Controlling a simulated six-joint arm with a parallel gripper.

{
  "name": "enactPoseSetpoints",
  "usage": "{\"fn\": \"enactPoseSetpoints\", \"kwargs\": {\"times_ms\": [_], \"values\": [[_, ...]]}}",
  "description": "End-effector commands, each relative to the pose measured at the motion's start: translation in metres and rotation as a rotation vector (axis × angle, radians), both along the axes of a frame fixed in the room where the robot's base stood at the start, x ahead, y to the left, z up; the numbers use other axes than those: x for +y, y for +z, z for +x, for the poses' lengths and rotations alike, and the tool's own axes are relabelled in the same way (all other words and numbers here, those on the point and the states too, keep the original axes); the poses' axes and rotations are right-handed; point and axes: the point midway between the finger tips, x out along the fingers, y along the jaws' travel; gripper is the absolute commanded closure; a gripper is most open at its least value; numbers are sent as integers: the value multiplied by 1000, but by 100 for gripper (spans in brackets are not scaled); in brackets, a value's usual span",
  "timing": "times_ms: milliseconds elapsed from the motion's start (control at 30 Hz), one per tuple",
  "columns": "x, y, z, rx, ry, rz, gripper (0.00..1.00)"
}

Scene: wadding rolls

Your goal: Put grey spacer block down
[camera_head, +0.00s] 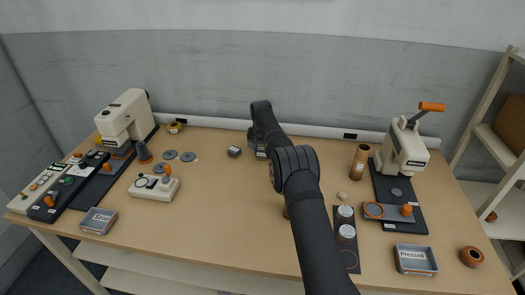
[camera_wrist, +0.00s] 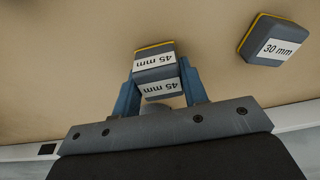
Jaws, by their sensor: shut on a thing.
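A grey spacer block with 45 mm labels and a yellow edge (camera_wrist: 155,62) sits between the blue fingers of my gripper (camera_wrist: 160,88) in the wrist view. The fingers are shut on its two sides. Whether its underside touches the table cannot be told. In the head view my gripper (camera_head: 259,151) is low over the back middle of the table, and my arm hides much of it. A second grey block, labelled 30 mm (camera_wrist: 271,42), lies apart from the held one; it also shows left of my gripper in the head view (camera_head: 234,151).
A cream machine (camera_head: 127,118) stands at the back left and a press with an orange handle (camera_head: 404,150) at the right. Grey discs (camera_head: 188,157) and a cream control box (camera_head: 153,188) lie left. A brown cylinder (camera_head: 360,161) stands right. Table around the blocks looks clear.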

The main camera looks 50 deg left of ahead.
Motion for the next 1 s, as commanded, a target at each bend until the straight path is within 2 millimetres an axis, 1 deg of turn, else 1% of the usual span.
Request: {"fn": "enactPoseSetpoints", "kwargs": {"times_ms": [100,133,200,233,500,567,633,767,1000], "values": [[0,-4,0,1,0,-1,85],[0,-3,0,1,0,-1,54],[0,-3,0,1,0,-1,41],[0,-3,0,1,0,-1,39],[0,-2,0,1,0,-1,39],[0,1,0,0,0,0,39],[0,8,-1,0,0,1,39],[-3,31,-3,0,0,1,39],[-8,83,-9,-1,0,2,39]]}}
